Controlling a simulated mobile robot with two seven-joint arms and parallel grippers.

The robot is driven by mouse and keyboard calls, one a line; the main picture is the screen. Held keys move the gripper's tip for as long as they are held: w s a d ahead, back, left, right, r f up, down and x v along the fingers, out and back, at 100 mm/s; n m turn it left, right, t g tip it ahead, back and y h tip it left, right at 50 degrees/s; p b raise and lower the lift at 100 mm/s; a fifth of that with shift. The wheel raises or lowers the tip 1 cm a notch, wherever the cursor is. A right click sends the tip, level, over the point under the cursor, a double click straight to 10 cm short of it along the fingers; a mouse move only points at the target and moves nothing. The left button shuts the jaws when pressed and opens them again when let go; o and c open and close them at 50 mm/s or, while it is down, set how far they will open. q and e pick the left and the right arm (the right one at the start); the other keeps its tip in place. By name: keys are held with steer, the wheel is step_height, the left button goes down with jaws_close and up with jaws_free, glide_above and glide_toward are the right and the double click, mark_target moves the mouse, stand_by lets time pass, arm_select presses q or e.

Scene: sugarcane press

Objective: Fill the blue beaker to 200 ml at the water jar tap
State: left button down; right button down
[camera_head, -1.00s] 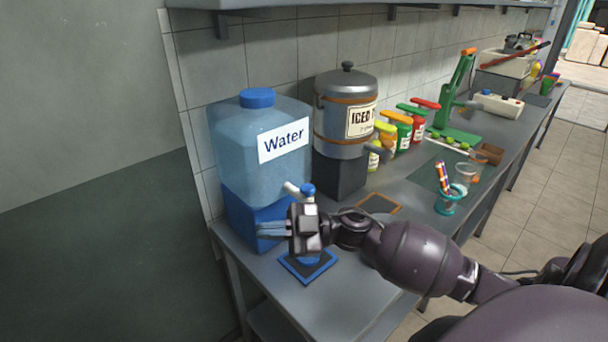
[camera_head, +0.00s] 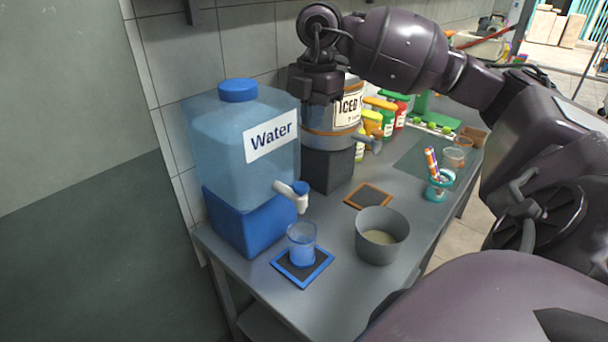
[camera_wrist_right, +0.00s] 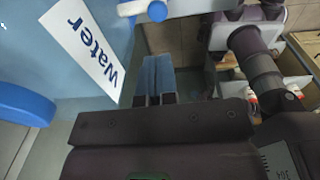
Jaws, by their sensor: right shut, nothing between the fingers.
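The water jar (camera_head: 238,165) is a big blue see-through container with a "Water" label on a blue base. The blue beaker (camera_head: 302,240) stands upright on a blue-edged dark mat (camera_head: 290,279) below the tap. Its lower part looks darker blue; I cannot read its level or marks. My left gripper is not in view.
The iced tea dispenser (camera_head: 327,145) stands right of the jar on a dark base. A grey pot (camera_head: 382,238) with pale contents stands near the counter's front edge. A brown-framed mat (camera_head: 368,196) lies behind it. Bottles (camera_head: 387,117) and a teal cup (camera_head: 439,185) are farther along.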

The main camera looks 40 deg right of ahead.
steer(key=p, duration=0.1)
glide_toward(306, 185)
steer(key=f, duration=0.7)
steer(key=shift+w+a+f, duration=0.2)
steer(key=shift+w+f, duration=0.05)
stand_by(0.3)
